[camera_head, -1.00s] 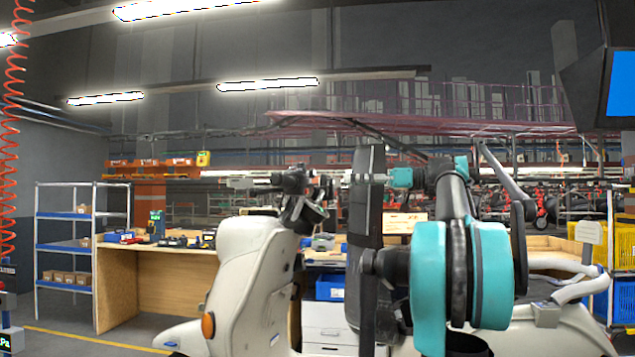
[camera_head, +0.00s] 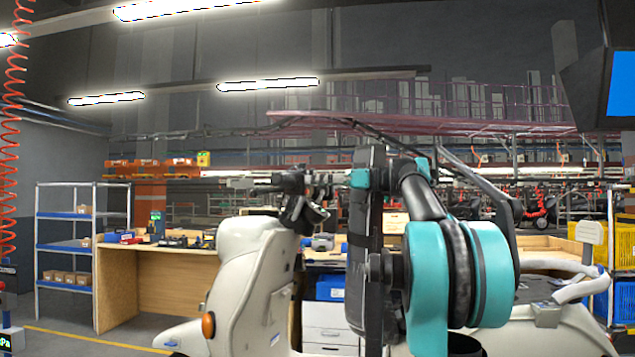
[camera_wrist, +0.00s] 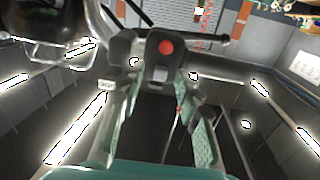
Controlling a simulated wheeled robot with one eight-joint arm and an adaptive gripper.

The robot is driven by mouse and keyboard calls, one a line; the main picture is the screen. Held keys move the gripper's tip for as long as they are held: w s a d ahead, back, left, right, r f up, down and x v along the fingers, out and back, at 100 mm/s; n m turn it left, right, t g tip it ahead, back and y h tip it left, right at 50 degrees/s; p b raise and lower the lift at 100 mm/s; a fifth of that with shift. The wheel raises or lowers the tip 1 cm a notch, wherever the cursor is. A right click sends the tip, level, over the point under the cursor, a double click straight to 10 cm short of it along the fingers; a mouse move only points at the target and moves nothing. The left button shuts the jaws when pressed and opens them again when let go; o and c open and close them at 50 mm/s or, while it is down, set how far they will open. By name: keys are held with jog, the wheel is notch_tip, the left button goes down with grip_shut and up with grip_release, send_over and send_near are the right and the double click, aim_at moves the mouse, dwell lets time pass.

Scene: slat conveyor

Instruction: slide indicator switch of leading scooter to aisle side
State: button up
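The cream scooter (camera_head: 250,270) stands in front of me, its dark handlebar end (camera_head: 292,182) at the upper middle of the head view. My gripper (camera_head: 325,180) reaches left to this handlebar; whether it touches is unclear. In the wrist view, a black switch housing with a round red button (camera_wrist: 165,47) lies just beyond the fingertips, beside the black bar. My gripper's green-sided fingers (camera_wrist: 158,88) stand apart there with a dark gap between them.
A mirror or lamp-like dark part (camera_wrist: 50,25) fills the wrist view's upper left, close to the gripper.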

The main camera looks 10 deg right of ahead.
grip_shut()
jog(key=shift+s+a, duration=0.25)
jog(key=shift+s, duration=0.3)
grip_release()
